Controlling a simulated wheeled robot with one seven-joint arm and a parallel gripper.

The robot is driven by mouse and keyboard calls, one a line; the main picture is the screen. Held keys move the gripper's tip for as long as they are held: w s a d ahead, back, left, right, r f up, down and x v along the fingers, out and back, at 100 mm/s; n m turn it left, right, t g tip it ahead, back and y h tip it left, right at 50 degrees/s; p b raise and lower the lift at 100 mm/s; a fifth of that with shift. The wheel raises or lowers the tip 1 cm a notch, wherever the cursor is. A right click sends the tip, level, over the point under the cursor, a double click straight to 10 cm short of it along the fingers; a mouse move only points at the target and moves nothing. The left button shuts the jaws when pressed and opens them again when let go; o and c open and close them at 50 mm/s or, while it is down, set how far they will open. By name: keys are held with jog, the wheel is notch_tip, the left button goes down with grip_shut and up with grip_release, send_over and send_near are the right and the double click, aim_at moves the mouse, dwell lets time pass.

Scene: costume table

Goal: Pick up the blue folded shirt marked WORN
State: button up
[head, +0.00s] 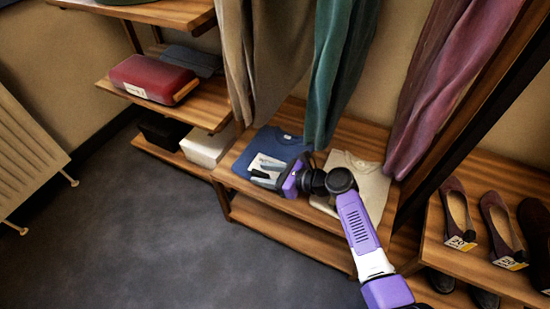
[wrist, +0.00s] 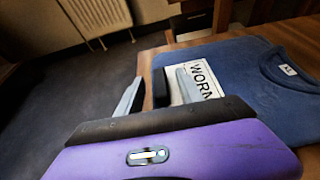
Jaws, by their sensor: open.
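The blue folded shirt (head: 280,143) lies flat on the wooden shelf below the hanging clothes. In the wrist view the shirt (wrist: 258,92) fills the right side, with its neckline to the right. A white card reading WORN (wrist: 203,80) lies on the shirt's left part; it also shows in the head view (head: 262,165). My gripper (head: 272,173) is at the shirt's front left edge, over or beside the card. In the wrist view my gripper (wrist: 145,92) is open, its fingers apart with nothing clear between them. Whether a finger touches the shirt, I cannot tell.
A cream folded shirt (head: 362,180) lies to the right on the same shelf (head: 240,165), partly behind my arm. Brown, teal (head: 335,80) and purple garments hang close above. A red case (head: 150,78) and white box (head: 207,147) stand left; shoes (head: 495,225) sit right. The floor in front is clear.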

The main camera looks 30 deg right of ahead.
jog(key=shift+c, duration=0.4)
grip_shut()
jog(key=shift+r, duration=0.1)
